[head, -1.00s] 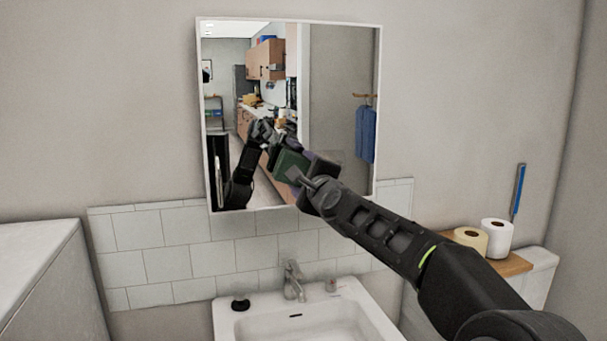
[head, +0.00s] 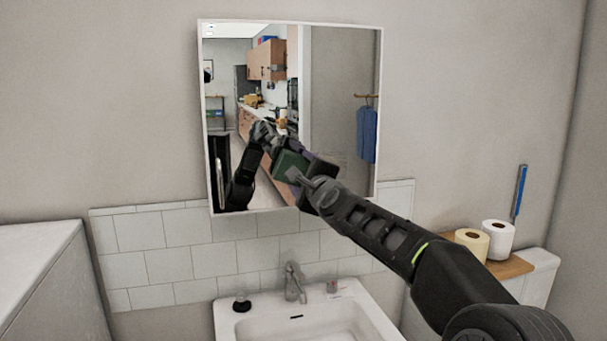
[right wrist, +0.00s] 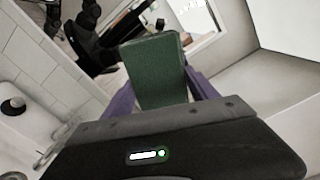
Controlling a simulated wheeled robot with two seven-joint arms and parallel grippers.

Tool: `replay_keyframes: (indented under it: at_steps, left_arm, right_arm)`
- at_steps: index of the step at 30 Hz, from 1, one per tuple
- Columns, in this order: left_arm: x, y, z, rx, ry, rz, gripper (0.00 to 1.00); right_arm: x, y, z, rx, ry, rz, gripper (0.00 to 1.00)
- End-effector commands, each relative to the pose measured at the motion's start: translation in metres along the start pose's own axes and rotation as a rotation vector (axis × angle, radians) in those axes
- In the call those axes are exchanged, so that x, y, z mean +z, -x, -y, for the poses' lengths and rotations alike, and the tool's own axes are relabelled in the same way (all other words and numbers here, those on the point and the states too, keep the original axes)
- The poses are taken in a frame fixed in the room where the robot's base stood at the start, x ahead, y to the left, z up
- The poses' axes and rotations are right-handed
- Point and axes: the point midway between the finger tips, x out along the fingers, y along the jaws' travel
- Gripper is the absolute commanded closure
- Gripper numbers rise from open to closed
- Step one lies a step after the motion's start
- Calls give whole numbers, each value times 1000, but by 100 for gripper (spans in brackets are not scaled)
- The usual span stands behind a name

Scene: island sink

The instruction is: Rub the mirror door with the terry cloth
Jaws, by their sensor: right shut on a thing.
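The mirror door (head: 338,75) has a white frame and hangs on the wall above the sink. My right gripper (head: 305,174) is in front of its lower part, shut on the folded dark green terry cloth (head: 290,165). In the right wrist view the cloth (right wrist: 155,72) stands out between the purple fingers (right wrist: 160,97) and faces the mirror door (right wrist: 200,22). The cloth is at or very close to the glass; I cannot tell if it touches. My left gripper is not directly in view.
At the right, two paper rolls (head: 497,240) stand on a wooden shelf (head: 512,266). A white cabinet (head: 40,265) is at the left.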

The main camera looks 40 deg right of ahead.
Motion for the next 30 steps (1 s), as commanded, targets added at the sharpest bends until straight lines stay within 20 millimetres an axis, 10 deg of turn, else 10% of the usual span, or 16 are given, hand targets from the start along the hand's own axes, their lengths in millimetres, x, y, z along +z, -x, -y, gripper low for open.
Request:
replay_keyframes:
  at_steps: [30]
  left_arm:
    - [0, -31, 12, 0, 0, 0, 23]
  right_arm:
    - [-37, -2, 16, 0, 1, 0, 65]
